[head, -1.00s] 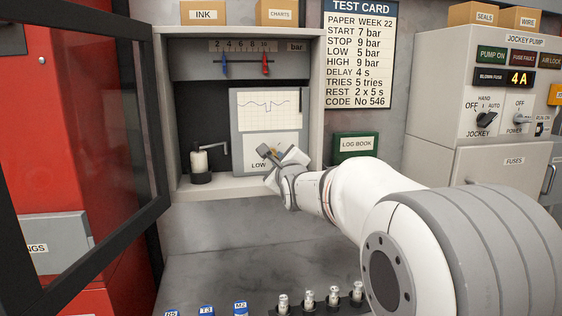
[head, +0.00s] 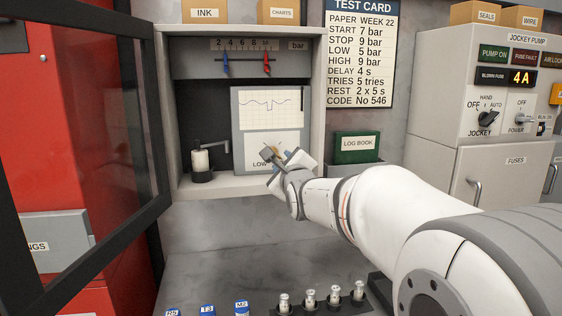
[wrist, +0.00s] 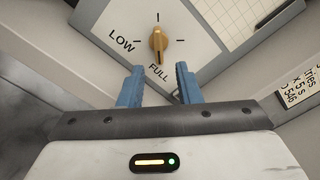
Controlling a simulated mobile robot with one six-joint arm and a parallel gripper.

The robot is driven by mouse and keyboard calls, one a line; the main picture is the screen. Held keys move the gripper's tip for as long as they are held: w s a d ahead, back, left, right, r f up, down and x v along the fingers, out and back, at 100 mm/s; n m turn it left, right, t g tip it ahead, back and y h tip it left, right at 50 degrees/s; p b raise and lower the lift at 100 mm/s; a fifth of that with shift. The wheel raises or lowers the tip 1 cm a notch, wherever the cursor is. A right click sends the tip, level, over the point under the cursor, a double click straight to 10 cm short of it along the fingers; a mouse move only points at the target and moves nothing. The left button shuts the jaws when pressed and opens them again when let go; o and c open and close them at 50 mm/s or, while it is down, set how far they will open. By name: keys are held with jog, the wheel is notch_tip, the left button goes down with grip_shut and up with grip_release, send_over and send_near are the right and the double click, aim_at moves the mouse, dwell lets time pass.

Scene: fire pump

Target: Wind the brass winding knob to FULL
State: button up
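The brass winding knob (wrist: 158,44) is on the white dial plate (wrist: 205,60) of the chart recorder, seen in the wrist view. The knob's bar lies in line with the FULL mark, with LOW to its left; one end lies close above FULL. In the head view the knob (head: 270,152) is partly hidden by my gripper (head: 280,166). In the wrist view my gripper (wrist: 159,78) is open. Its two blue fingers are spread on either side of the FULL label, below the knob in the picture, with nothing between them. They look clear of the knob.
The recorder stands in an open cabinet with a glazed door (head: 85,130) swung out left. A small white bottle with a lever (head: 201,160) stands left of the recorder. A green log book (head: 356,146) is to the right. Several small fittings (head: 309,298) line the bench front.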

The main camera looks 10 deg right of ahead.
jog(key=s, duration=0.3)
jog(key=shift+s, duration=0.3)
